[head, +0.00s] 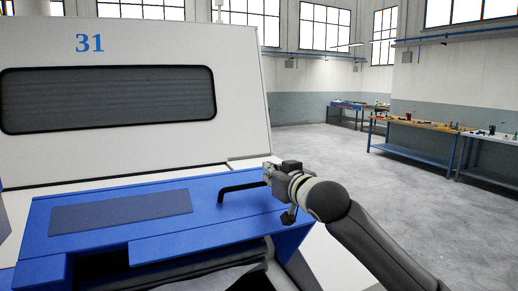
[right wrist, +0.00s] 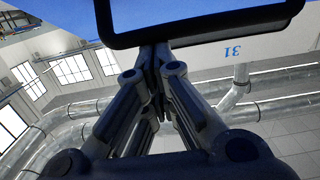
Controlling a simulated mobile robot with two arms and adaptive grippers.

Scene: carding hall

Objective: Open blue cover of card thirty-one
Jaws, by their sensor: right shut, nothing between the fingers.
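The blue cover (head: 90,222) of the white card machine marked 31 (head: 90,43) lies in front of its window, with a dark grey inset panel. A dark gap shows below its front edge. A black bar handle (head: 240,186) stands up near the cover's right end. My right gripper (head: 269,172) is at the right end of this handle, its fingers shut and empty. In the right wrist view, the closed fingertips (right wrist: 156,50) meet the handle's bar (right wrist: 205,30) in the picture; I cannot tell whether they touch. My left gripper is not in view.
Workbenches with small items (head: 420,124) stand along the far right wall. The grey floor (head: 320,150) between them and the machine is clear. The dark window (head: 110,97) is in the machine's white sloping face behind the cover.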

